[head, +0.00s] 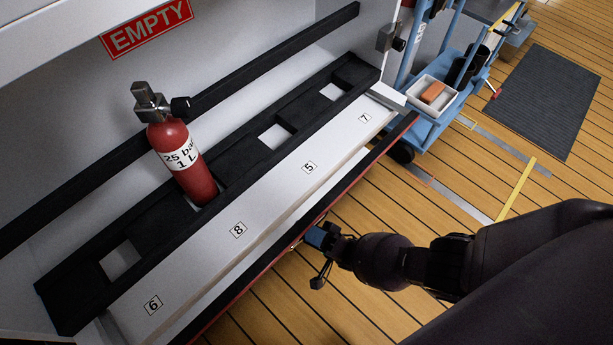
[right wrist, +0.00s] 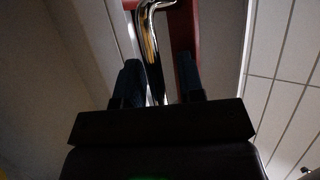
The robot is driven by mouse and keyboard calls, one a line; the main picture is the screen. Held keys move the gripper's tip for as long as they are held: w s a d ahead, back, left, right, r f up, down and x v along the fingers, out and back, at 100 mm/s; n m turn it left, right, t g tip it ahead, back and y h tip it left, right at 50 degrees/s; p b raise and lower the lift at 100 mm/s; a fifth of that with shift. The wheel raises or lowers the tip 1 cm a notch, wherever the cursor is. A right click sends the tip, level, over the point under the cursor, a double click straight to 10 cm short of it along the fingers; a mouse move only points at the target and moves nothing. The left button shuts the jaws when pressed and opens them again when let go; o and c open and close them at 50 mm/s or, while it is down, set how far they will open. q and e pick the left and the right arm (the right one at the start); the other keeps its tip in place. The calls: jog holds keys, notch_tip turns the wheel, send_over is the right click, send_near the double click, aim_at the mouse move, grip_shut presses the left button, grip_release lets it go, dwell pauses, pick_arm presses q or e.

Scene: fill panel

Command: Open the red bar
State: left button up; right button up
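The red bar (head: 262,274) runs along the front lower edge of the white rack, a narrow strip seen from above in the head view. In the right wrist view a red bar (right wrist: 186,45) stands behind a curved chrome handle (right wrist: 152,45). My right gripper (head: 318,238) is at the bar's front side, near its middle. In the right wrist view its two dark fingers (right wrist: 160,82) are apart, with the handle's lower part between them. A gap shows on the handle's right; contact on the left is unclear. My left gripper is not in view.
A red gas cylinder (head: 185,165) stands in one slot of the black rack (head: 160,225); other slots are empty. The white ledge (head: 270,205) carries number labels. A blue cart (head: 430,125) with a white bin (head: 445,98) stands at the rack's right end. Wooden floor (head: 400,240) lies in front.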

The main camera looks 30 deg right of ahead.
jog(key=shift+d+f, duration=0.15)
jog(key=shift+s+d+f, duration=0.1)
jog(key=shift+d+f, duration=0.1)
jog(key=shift+f, duration=0.1)
jog(key=shift+v, duration=0.85)
jog(key=s+d, duration=0.8)
jog(key=d, duration=0.1)
jog(key=shift+d, duration=0.1)
